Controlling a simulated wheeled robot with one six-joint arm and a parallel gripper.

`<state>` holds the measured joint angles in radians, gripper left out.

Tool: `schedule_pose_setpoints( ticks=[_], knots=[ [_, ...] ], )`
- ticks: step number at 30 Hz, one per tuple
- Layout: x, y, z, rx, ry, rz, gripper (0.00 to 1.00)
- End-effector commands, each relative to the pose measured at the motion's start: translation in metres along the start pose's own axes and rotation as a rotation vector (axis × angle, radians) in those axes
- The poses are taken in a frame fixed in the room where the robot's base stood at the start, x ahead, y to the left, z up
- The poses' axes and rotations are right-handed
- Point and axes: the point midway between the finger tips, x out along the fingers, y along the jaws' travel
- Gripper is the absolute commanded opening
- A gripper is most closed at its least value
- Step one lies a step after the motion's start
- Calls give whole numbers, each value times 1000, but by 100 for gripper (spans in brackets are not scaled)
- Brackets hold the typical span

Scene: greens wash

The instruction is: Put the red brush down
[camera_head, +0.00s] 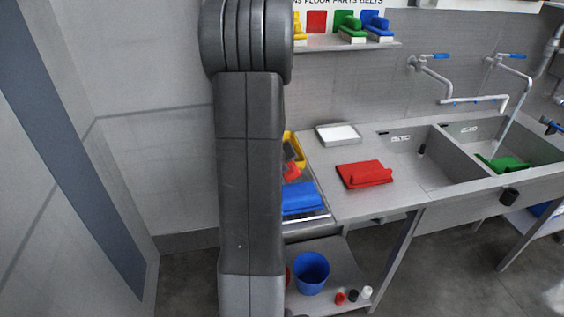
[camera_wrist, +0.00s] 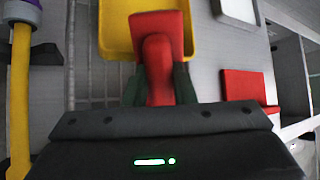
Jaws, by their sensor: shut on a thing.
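In the wrist view, my gripper (camera_wrist: 158,86) is shut on the red handle of the red brush (camera_wrist: 160,28), one dark finger on each side. The brush's flat red head points away from the gripper, in front of a yellow tray (camera_wrist: 117,30). Whether the brush touches the tray I cannot tell. In the head view, a small red part, likely the brush (camera_head: 291,171), shows just right of my arm, near the yellow tray (camera_head: 299,150). My arm hides the gripper there.
A red folded item (camera_head: 364,174) and a pale tray (camera_head: 338,134) lie on the steel counter (camera_head: 345,205). A blue item (camera_head: 301,198) is beside my arm. The wall shelf (camera_head: 385,44) holds coloured brushes, with a gap before a red patch (camera_head: 317,22). Sinks are at right.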

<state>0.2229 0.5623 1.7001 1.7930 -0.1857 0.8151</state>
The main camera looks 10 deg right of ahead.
Motion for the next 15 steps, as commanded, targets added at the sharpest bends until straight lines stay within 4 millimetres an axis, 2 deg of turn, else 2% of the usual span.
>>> schedule_pose_setpoints(
  ticks=[2,3,6,15],
  knots=[
    [2,2,-2,0,0,0,0],
    [2,1,-1,0,0,0,29],
    [1,1,-1,0,0,0,45],
    [1,1,-1,0,0,0,45]
  ],
)
